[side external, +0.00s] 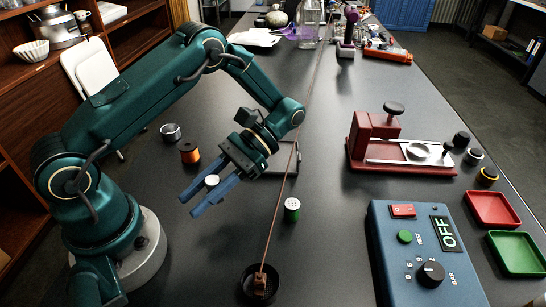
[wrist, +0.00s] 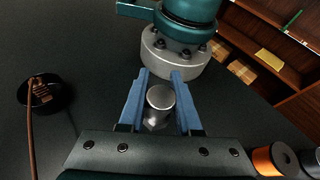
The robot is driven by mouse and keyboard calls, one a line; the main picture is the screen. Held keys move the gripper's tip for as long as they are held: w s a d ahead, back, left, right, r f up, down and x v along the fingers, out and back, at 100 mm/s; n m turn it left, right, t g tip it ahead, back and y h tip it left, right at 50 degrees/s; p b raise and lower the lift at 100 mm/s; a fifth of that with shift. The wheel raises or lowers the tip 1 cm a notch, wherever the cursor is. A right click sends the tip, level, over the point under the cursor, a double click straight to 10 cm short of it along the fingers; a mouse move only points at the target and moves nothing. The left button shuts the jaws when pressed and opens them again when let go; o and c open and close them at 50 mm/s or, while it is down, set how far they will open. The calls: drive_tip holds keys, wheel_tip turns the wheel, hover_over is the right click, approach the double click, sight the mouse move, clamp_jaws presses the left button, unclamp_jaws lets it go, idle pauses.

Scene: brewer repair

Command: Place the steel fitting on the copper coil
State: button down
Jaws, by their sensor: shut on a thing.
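The steel fitting (wrist: 160,98), a small silver cylinder, sits between the blue fingers of my gripper (wrist: 160,76). In the side view my gripper (side external: 189,205) is shut on the fitting (side external: 212,181) above the table, left of centre. What looks like the copper coil (side external: 260,284) stands in a round black dish (side external: 246,293) at the front of the table, below and right of my gripper and apart from it. The coil (wrist: 40,91) also shows at the left of the wrist view. A long, thin copper-coloured line runs from it.
An orange spool (side external: 189,152) and a dark capped cylinder (side external: 170,132) stand behind my gripper. A blue control box (side external: 385,245) and a red press stand (side external: 372,145) are at the right. Table around the dish is mostly clear.

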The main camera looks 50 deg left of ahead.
drive_tip(key=s+a+r+m+t+y, duration=0.2)
drive_tip(key=a+r+m+y, duration=0.15)
drive_tip(key=a, duration=0.45)
drive_tip(key=s+a+r+m+t+y, duration=0.25)
drive_tip(key=a+m+y, duration=0.2)
drive_tip(key=a, duration=0.35)
drive_tip(key=s+a+r+m+t+y, duration=0.2)
drive_tip(key=a+r+m+t+y, duration=0.15)
drive_tip(key=a, duration=0.45)
drive_tip(key=g, duration=0.1)
hover_over(190, 153)
drive_tip(key=a, duration=0.5)
wheel_tip(190, 153, down, 6)
drive_tip(key=shift+m, duration=0.35)
drive_tip(key=shift+s+d+f, duration=0.15)
drive_tip(key=shift+s+f, duration=0.05)
drive_tip(key=shift+f, duration=0.8)
drive_tip(key=shift+s+d+f, duration=0.1)
drive_tip(key=shift+s+f, duration=0.1)
drive_tip(key=shift+f, duration=0.8)
drive_tip(key=shift+f, duration=0.1)
drive_tip(key=c, duration=0.6)
unclamp_jaws()
